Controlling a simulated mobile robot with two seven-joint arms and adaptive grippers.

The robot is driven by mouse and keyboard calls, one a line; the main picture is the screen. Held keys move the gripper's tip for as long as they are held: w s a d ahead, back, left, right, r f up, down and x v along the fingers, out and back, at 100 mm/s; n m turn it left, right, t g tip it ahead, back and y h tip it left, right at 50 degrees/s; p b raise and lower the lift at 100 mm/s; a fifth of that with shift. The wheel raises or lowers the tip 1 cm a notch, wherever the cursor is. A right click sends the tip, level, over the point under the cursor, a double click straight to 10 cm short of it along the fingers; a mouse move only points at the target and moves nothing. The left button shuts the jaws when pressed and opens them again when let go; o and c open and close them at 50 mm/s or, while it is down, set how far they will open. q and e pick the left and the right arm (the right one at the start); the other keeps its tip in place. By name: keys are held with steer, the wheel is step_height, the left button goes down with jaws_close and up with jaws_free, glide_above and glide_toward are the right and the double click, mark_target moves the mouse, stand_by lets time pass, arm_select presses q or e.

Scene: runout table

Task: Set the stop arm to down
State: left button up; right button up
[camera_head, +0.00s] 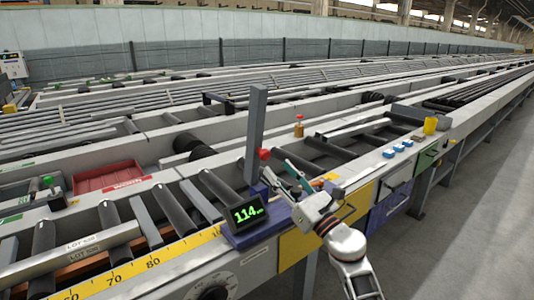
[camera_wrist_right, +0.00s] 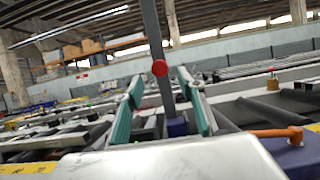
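The stop arm (camera_head: 256,125) is a grey bar that stands upright from a blue base at the table's near side. A red ball knob (camera_head: 264,154) sits on it, low on the bar. My right gripper (camera_head: 285,162) is open beside the knob, just to its right, with teal finger pads. In the right wrist view the bar (camera_wrist_right: 154,30) and the red knob (camera_wrist_right: 160,68) show between the two open fingers (camera_wrist_right: 158,92). The knob appears ahead of the fingers, and I cannot tell if anything touches. My left gripper is not in view.
A display reading 114 (camera_head: 247,213) stands in front of the stop arm. A yellow ruler strip (camera_head: 150,266) and rollers lie left of it. A red tray (camera_head: 108,177) is at the left. An orange handle (camera_wrist_right: 275,133) is close right in the wrist view.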

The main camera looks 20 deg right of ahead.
mark_target(267, 156)
steer(key=x, duration=0.8)
steer(key=shift+r, duration=0.1)
jaws_close()
